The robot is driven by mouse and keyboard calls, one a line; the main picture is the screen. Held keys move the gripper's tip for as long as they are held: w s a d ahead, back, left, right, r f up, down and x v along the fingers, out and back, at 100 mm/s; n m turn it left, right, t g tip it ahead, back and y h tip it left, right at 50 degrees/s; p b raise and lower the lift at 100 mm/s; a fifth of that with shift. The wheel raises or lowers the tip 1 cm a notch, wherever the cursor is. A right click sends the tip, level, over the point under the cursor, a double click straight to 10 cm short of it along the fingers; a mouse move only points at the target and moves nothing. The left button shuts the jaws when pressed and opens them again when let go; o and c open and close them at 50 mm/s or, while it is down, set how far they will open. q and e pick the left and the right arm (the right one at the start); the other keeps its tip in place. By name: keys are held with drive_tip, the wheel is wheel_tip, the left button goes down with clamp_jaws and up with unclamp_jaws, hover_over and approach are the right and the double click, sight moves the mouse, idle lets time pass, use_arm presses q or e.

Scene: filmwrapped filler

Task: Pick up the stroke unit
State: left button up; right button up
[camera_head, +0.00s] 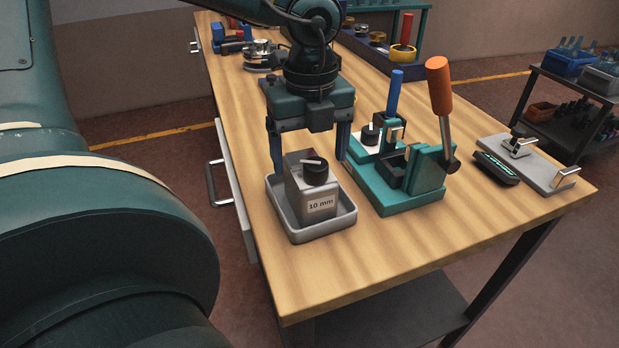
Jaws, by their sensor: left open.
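The stroke unit, which I take to be the grey block with a "10 mm" label (298,200) and a black knob on top, stands upright in a shallow grey metal tray (287,226) near the left edge of the table. My left gripper (309,165) comes down from above and behind it, with its fingers wide apart. One finger shows to the left of the block and one to the right, toward its far side. I cannot tell whether either finger touches the block or tray. My right gripper is not in view.
A teal fixture (410,199) with an orange-handled lever (439,90) and a blue-handled part stands close right of the tray. A grey plate with clamps (545,172) and a black device (497,168) lie farther right. The wooden table's front (330,275) is clear.

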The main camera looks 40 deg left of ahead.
use_arm(q)
wheel_tip(320, 180, down, 5)
drive_tip(key=shift+a+f+p, duration=0.1)
drive_tip(key=shift+f+p, duration=0.05)
drive_tip(key=shift+p, duration=0.15)
drive_tip(key=c, duration=1.5)
